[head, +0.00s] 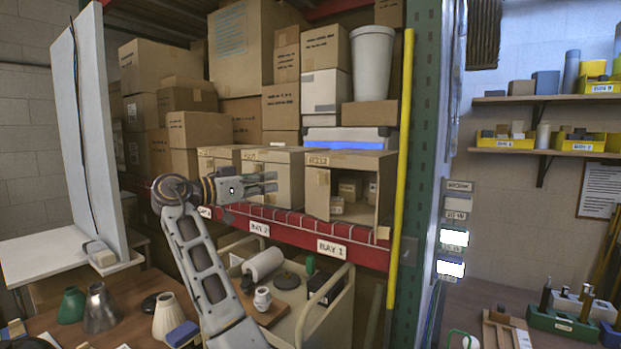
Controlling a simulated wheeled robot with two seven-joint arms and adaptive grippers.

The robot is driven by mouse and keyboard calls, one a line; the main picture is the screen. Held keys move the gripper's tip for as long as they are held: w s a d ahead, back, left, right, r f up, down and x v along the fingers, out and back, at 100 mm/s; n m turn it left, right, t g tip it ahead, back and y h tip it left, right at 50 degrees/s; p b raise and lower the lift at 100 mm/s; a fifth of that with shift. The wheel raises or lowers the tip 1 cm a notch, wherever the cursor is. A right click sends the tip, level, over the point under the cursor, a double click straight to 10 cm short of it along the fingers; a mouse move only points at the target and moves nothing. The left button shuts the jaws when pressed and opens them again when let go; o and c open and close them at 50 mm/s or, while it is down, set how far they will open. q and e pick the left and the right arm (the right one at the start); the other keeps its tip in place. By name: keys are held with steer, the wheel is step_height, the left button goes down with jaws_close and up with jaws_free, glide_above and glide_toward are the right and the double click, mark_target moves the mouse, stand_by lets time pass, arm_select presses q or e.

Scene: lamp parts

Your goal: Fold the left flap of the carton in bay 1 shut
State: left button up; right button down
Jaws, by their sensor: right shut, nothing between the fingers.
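The carton (366,160) in bay 1 is tan and stands on the red-edged shelf above the "BAY 1" label (331,249). Its front is partly open, and small boxes (350,187) show inside. A tan panel at the opening's left side looks like its left flap (318,193); its exact angle is hard to tell. My right gripper (272,183) is shut and empty. It is left of this carton, in front of the middle carton (283,160), with its fingers pointing right toward the flap. I cannot tell whether it touches anything. My left gripper is out of view.
A yellow post (401,170) and green rack upright (423,140) stand right of the carton. A red shelf beam (290,232) runs below. Stacked boxes (240,50) and a white bin (372,60) are behind. A loaded cream cart (308,322) stands below.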

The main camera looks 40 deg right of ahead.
steer(key=shift+d, duration=0.2)
stand_by(0.4)
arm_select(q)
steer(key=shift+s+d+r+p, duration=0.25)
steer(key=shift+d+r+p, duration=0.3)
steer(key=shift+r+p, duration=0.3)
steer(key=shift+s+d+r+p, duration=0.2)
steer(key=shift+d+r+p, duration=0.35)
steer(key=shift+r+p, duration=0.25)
arm_select(e)
steer(key=d, duration=1.3)
steer(key=shift+s+d, duration=0.25)
steer(key=shift+d, duration=0.05)
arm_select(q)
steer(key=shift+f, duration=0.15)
arm_select(e)
steer(key=shift+d+f, duration=0.1)
